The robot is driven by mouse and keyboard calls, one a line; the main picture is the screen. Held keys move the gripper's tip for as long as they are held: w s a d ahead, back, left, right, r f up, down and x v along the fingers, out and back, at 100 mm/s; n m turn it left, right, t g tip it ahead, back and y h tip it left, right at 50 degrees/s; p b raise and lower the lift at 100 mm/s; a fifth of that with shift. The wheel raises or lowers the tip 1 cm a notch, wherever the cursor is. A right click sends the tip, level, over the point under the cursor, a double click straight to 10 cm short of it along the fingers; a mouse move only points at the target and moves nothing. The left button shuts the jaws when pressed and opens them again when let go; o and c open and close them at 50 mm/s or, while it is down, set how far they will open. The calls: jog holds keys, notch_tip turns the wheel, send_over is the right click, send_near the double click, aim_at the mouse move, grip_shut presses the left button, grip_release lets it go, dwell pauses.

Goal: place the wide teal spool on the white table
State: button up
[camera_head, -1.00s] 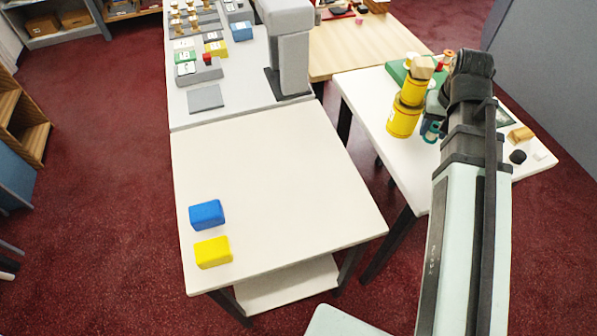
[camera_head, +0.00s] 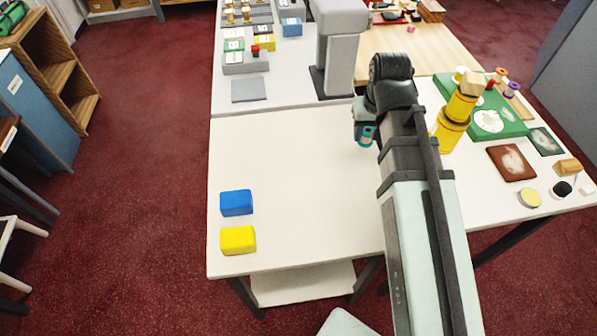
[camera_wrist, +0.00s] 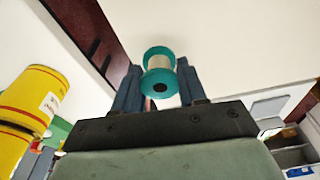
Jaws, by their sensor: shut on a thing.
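My gripper (camera_head: 366,130) is shut on a teal spool (camera_wrist: 160,72), held between its two fingers (camera_wrist: 160,90) in the wrist view. The spool has teal flanges and a pale wound middle. In the head view only a small part of the teal spool (camera_head: 367,137) shows beneath my dark wrist. It is held up near the right side of the white table (camera_head: 300,175). The head view does not show clearly how high it is. The white table also shows behind the spool in the wrist view (camera_wrist: 230,35).
A blue block (camera_head: 236,203) and a yellow block (camera_head: 238,240) sit at the table's front left. The table's middle is clear. A right-hand table holds stacked yellow canisters (camera_head: 452,120), a green board (camera_head: 510,124) and a brown card (camera_head: 511,162). A grey stand (camera_head: 338,45) rises behind.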

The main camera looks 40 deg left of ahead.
jog(key=s+a+n, duration=0.4)
jog(key=s+a, duration=0.7)
jog(key=a, duration=0.1)
jog(key=n+g, duration=0.1)
jog(key=n, duration=0.5)
send_near(297, 172)
jog(key=shift+y, duration=0.3)
jog(key=shift+w+a+f, duration=0.1)
jog(key=shift+a+f, duration=0.05)
jog(key=shift+f, duration=1.3)
jog(key=shift+w+a+f, duration=0.1)
jog(key=shift+f, duration=1.35)
jog(key=shift+f, duration=0.1)
jog(key=o, duration=1.1)
notch_tip(297, 172, up, 12)
jog(key=d, duration=0.1)
jog(key=shift+d+f, duration=0.2)
jog(key=shift+d, duration=0.1)
jog(key=shift+o, duration=0.5)
jog(key=shift+d+r, duration=0.1)
jog(key=shift+r, duration=0.2)
